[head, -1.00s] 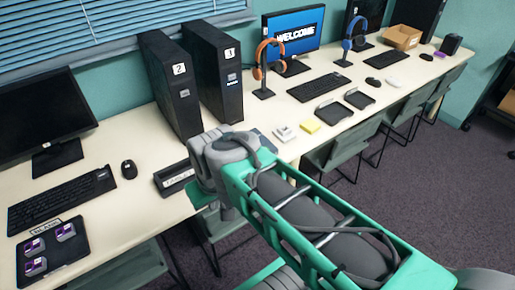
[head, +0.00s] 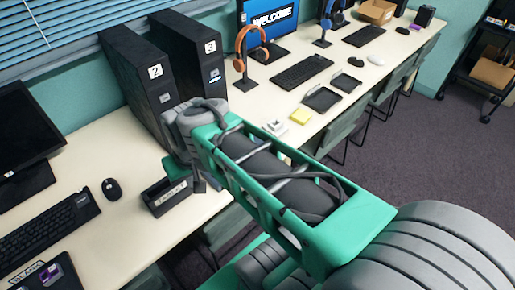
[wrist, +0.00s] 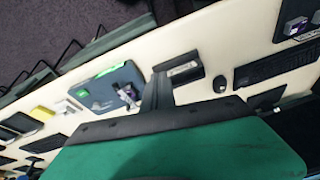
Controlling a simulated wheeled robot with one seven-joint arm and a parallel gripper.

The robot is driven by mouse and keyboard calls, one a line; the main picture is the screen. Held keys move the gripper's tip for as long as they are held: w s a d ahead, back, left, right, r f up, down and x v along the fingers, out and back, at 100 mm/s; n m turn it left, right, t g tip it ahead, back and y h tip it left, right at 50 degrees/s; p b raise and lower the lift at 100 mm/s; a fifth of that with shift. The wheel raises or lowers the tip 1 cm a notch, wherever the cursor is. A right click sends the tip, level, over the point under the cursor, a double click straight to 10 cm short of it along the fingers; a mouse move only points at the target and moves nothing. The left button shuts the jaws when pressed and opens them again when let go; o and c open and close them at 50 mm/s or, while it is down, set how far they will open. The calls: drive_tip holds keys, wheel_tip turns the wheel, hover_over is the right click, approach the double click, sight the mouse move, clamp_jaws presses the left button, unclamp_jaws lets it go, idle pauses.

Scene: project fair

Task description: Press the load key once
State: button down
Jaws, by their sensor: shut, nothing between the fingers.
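My gripper (wrist: 156,92) shows in the wrist view as closed dark fingers reaching over the pale tabletop, beside a blue-grey device (wrist: 112,78). The device has a bright green patch, and a purple-and-white piece lies on it. No key marked load can be read in any view. In the head view my gripper (head: 198,183) hangs close to the desk, just right of a black tray (head: 160,200) with a white label. My arm hides the blue-grey device there. I cannot tell whether the fingers touch anything.
Two black computer towers (head: 140,75) stand behind my gripper. A yellow block (head: 301,115), a small whitish item (head: 274,126) and dark trays (head: 322,98) lie farther right. A mouse (head: 111,189) and keyboard (head: 45,228) are left. Chairs (head: 345,130) line the front edge.

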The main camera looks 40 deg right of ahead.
drive_tip(key=w+d+f+m+t+y+p, duration=0.1)
drive_tip(key=w+d+f+m, duration=0.1)
drive_tip(key=w+d+m, duration=0.4)
drive_tip(key=w+d+f+m+y, duration=0.1)
drive_tip(key=w+d+m, duration=0.2)
drive_tip(key=d+m, duration=0.35)
drive_tip(key=d+f+m+t, duration=0.2)
drive_tip(key=d+m, duration=0.3)
drive_tip(key=d, duration=0.4)
drive_tip(key=s+d+f+m+t+p, duration=0.1)
drive_tip(key=d+m+t, duration=0.1)
drive_tip(key=d+m, duration=0.3)
drive_tip(key=d, duration=0.4)
drive_tip(key=shift+f+t, duration=0.3)
drive_tip(key=shift+f, duration=0.1)
drive_tip(key=shift+s, duration=0.1)
wheel_tip(320, 180, down, 7)
drive_tip(key=b, duration=0.7)
drive_tip(key=shift+r, duration=0.2)
drive_tip(key=shift+f+b, duration=0.45)
drive_tip(key=shift+f, duration=0.65)
drive_tip(key=shift+f, duration=0.1)
drive_tip(key=shift+f, duration=0.3)
